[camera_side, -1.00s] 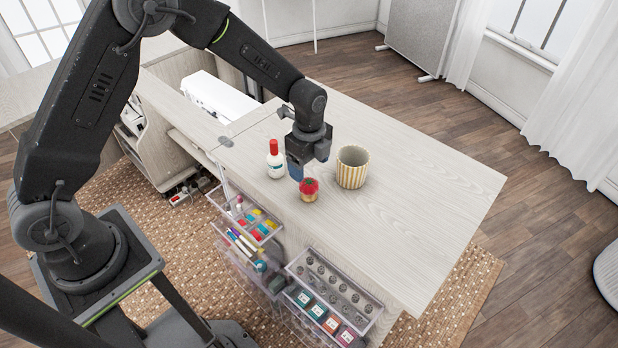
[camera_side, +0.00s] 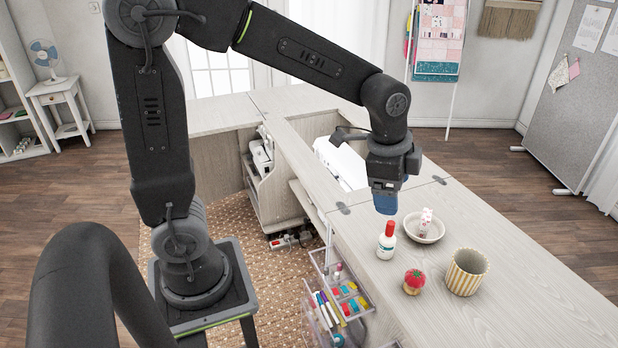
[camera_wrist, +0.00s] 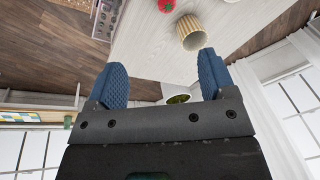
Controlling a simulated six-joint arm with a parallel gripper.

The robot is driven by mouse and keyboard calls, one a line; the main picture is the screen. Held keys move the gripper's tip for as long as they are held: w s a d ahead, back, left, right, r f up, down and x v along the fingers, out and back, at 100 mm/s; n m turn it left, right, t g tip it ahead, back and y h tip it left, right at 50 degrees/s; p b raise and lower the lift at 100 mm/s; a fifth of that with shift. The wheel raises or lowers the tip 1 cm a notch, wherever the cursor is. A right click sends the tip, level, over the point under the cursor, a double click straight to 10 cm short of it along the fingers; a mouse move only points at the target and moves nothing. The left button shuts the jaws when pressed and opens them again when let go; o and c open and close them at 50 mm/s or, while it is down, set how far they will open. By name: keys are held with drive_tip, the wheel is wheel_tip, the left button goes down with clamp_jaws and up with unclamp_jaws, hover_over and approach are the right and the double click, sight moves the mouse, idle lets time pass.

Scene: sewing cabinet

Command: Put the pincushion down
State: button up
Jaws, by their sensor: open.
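The pincushion (camera_side: 414,281), a red tomato-like ball on a small tan base, stands upright on the pale wooden cabinet top (camera_side: 500,262). It is between the red-capped white bottle (camera_side: 386,242) and the yellow-striped cup (camera_side: 467,272), apart from both. In the wrist view its red top shows at the upper edge (camera_wrist: 166,5). My gripper (camera_side: 385,203) is above the cabinet top, up and to the left of the pincushion in the side view. In the wrist view its blue fingers (camera_wrist: 160,80) are apart with nothing held between them.
A white bowl (camera_side: 409,231) with a pink-and-white item (camera_side: 425,221) in it stands behind the bottle. A clear drawer (camera_side: 345,300) with coloured supplies sticks out at the front edge. The cabinet top right of the cup is clear.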

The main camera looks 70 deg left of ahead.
drive_tip(key=s+a+r+n+t, duration=0.1)
drive_tip(key=s+r+n, duration=0.1)
drive_tip(key=s+n, duration=0.3)
drive_tip(key=s+a+r+n+t, duration=0.1)
drive_tip(key=s+n, duration=0.3)
drive_tip(key=s, duration=0.6)
drive_tip(key=shift+s+r+n+t, duration=0.2)
drive_tip(key=shift+r+n+t, duration=0.25)
drive_tip(key=shift+r, duration=0.4)
